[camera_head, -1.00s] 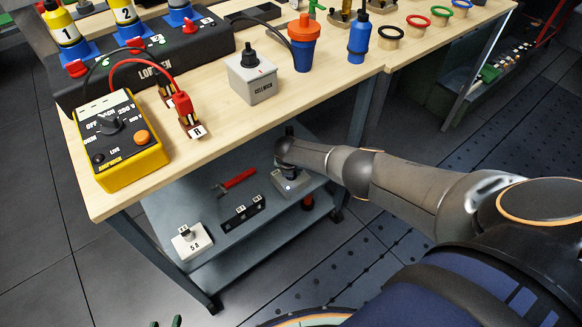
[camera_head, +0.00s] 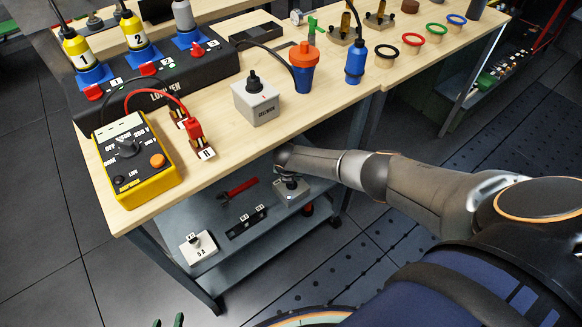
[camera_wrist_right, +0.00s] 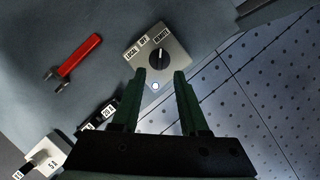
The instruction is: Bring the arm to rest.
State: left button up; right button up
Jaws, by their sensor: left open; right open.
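My right arm (camera_head: 410,185) reaches from the right to the lower shelf under the bench. Its gripper is hidden in the head view, but in the right wrist view my right gripper (camera_wrist_right: 160,75) is open, with nothing between its green fingers. Past the fingertips is a grey selector box (camera_wrist_right: 172,55) with a black knob marked LOCAL, OFF and REMOTE and a small lit lamp. The box also shows on the shelf in the head view (camera_head: 291,193). My left gripper (camera_head: 167,321) shows only its green fingertips at the bottom edge; they are apart and empty.
The wooden bench top (camera_head: 230,150) holds a yellow tester (camera_head: 137,155), a grey box (camera_head: 256,105), an orange-and-blue plug (camera_head: 303,68) and coloured rings. On the lower shelf (camera_head: 215,225) lie a red-handled tool (camera_head: 238,189) and small labelled blocks. Open floor lies left and right.

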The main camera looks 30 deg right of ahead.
pick_arm(q)
jog(key=shift+s+a+f, duration=0.2)
jog(key=shift+s+a, duration=0.1)
jog(key=shift+a, duration=0.1)
